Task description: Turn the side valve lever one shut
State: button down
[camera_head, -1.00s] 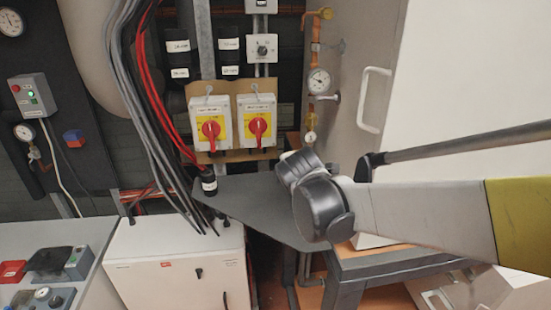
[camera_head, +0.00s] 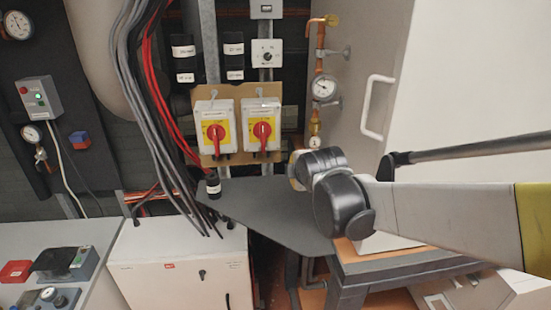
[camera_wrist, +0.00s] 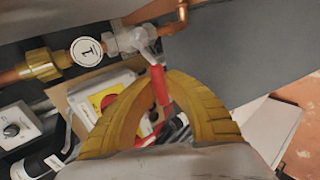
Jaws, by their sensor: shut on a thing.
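In the wrist view, the side valve (camera_wrist: 130,40) is a grey metal body on a copper pipe. A round white tag marked 1 (camera_wrist: 87,51) is beside it. Its red lever (camera_wrist: 160,88) runs from the valve body down between the yellow fingers of my gripper (camera_wrist: 163,78). My gripper is shut on the lever, with the fingertips close to the lever's upper part. In the head view my wrist (camera_head: 340,195) is in front of the cabinet side and hides the fingers and lever.
A brass fitting and copper pipe (camera_wrist: 38,68) adjoin the valve. Two red-yellow rotary switches (camera_head: 216,138) and a pressure gauge (camera_head: 323,88) are behind my wrist. A white cabinet with a handle (camera_head: 376,106) stands to the right, and a dark grey panel (camera_head: 262,212) lies below.

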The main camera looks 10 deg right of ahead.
jog(key=c, duration=1.4)
grip_release()
jog(key=shift+r, duration=0.1)
jog(key=v, duration=1.2)
jog(key=c, duration=0.3)
jog(key=shift+c, duration=0.2)
